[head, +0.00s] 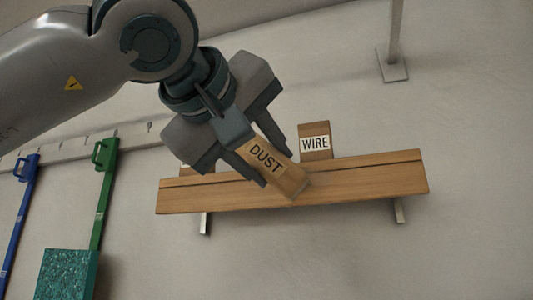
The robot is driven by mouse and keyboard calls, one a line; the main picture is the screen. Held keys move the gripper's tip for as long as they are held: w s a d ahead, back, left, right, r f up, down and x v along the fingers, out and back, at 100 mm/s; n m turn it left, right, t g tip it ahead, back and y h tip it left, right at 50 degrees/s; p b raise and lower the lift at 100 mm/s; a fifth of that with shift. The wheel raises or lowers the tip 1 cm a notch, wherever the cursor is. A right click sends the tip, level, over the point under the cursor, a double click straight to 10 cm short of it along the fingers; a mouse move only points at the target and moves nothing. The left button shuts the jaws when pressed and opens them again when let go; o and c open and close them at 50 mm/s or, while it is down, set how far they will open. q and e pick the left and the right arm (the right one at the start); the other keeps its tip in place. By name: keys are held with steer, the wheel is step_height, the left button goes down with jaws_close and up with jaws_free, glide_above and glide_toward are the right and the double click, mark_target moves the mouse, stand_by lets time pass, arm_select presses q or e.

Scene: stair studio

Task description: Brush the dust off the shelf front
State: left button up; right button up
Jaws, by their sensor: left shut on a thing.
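A wooden shelf (370,182) on metal brackets is fixed to the pale wall, with a dark line along its front near the top edge. My left gripper (240,155) is shut on a wooden brush labelled DUST (266,158). No dust can be made out. My right gripper is not in view.
A wooden block labelled WIRE (315,142) stands up at the back of the shelf, right of my gripper. A rail at left holds a blue tool (22,210) and a green tool (104,195). A teal speckled block (68,274) is at lower left. A metal post (393,60) is at upper right.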

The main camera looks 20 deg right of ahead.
arm_select(q)
steer(key=shift+r+p+x, duration=0.1)
steer(key=shift+p+x, duration=0.25)
steer(key=shift+x, duration=0.9)
steer(key=shift+r+p+x, duration=0.15)
steer(key=shift+p+x, duration=0.15)
steer(key=shift+x, duration=1)
steer(key=shift+w+d+p, duration=0.15)
steer(key=shift+w+d, duration=0.05)
steer(key=shift+w, duration=0.25)
steer(key=shift+w+d+p, duration=0.15)
steer(key=shift+w+d, duration=0.05)
steer(key=shift+w, duration=0.25)
steer(key=shift+s+d, duration=0.55)
steer(key=shift+d, duration=0.2)
steer(key=shift+s+d, duration=0.55)
steer(key=shift+d, duration=0.15)
steer(key=shift+s+d, duration=0.5)
steer(key=shift+d, duration=0.35)
steer(key=shift+s+d, duration=0.5)
steer(key=shift+d, duration=0.35)
steer(key=shift+w+a+b, duration=0.15)
steer(key=shift+b, duration=0.15)
